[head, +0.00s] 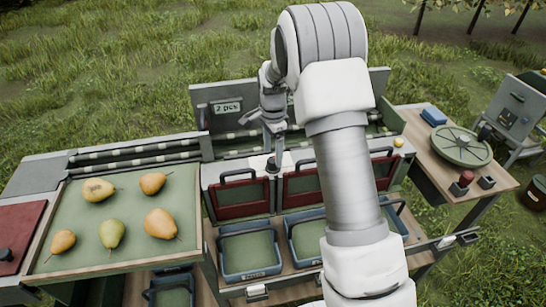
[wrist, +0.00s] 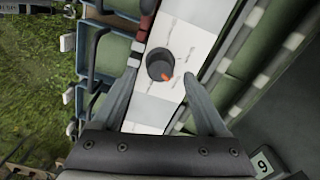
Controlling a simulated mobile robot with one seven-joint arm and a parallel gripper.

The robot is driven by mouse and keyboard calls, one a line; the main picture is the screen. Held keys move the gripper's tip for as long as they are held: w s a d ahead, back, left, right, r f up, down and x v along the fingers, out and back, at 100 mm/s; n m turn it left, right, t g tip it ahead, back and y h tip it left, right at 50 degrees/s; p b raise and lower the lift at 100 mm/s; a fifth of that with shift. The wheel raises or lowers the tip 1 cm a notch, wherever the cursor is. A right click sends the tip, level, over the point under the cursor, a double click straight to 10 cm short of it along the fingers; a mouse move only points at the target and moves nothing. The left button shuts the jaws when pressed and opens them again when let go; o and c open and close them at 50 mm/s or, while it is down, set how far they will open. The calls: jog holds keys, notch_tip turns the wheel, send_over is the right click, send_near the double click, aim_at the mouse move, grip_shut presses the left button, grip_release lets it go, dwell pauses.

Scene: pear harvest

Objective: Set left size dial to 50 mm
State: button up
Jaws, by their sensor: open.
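The left size dial (wrist: 160,65) is a dark round knob with an orange pointer on a white panel (wrist: 184,22). Its scale marks are too small to read. The pointer faces the lower right in the wrist view. In the head view the dial (head: 272,166) is a small dark knob below my gripper (head: 274,140). In the wrist view my gripper (wrist: 159,75) is open and empty, one finger on each side of the dial in the picture. I cannot tell whether the fingers reach down around the knob; no contact shows.
Red-fronted gates with black handles (head: 238,197) stand just in front of the panel, with blue bins (head: 250,272) below. A tray (head: 85,262) with several pears is at the left. A round green disc (head: 461,144) lies at right.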

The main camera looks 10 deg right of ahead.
jog(key=shift+f, duration=1.15)
grip_shut()
